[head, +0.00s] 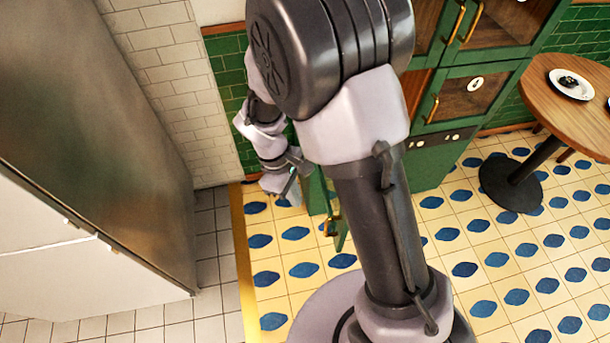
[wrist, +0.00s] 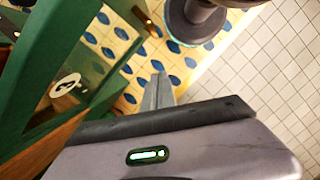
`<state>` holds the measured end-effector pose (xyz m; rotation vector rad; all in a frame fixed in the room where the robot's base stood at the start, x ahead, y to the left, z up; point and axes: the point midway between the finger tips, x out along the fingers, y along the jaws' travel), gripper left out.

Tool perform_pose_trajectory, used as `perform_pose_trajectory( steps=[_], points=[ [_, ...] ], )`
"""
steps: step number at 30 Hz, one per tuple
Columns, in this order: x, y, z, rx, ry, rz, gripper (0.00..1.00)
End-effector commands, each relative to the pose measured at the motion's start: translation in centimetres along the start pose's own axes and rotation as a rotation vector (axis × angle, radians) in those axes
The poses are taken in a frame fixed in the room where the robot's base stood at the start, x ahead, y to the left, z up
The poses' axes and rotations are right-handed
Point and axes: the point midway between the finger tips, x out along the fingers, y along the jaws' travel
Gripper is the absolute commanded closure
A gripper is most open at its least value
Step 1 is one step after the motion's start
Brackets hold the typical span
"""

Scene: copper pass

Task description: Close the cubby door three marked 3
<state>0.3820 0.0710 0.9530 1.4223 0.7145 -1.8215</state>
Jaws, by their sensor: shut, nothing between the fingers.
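A green door (head: 339,238) with a brass handle (head: 330,225) stands swung open low on the green cabinet, mostly hidden behind my arm in the head view. In the wrist view a green-framed glass door (wrist: 40,120) fills the left side, with a white oval plate (wrist: 65,85) on it; its mark is too blurred to read surely. My gripper (head: 292,192) is just left of the open door in the head view. In the wrist view its fingertips (wrist: 158,92) are together and empty, to the right of the green frame. I cannot tell whether they touch it.
Other glass-fronted doors (head: 466,98) of the cabinet, with brass handles, look shut. A round wooden table (head: 545,95) with plates stands at right. A large metal-sided unit (head: 100,110) stands at left. Tiled floor (head: 300,250) is clear between that unit and my base.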

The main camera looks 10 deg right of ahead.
Motion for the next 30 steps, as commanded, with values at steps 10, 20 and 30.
perform_pose_trajectory(
  steps=[10, 20, 30],
  points=[
    [7.8, -0.1, 0.0, 0.007, -0.002, -0.004, 1.00],
    [10.4, -0.1, 3.2, 0.010, 0.001, -0.003, 1.00],
    [10.4, -0.1, 3.9, 0.009, 0.001, -0.002, 1.00]
  ],
)
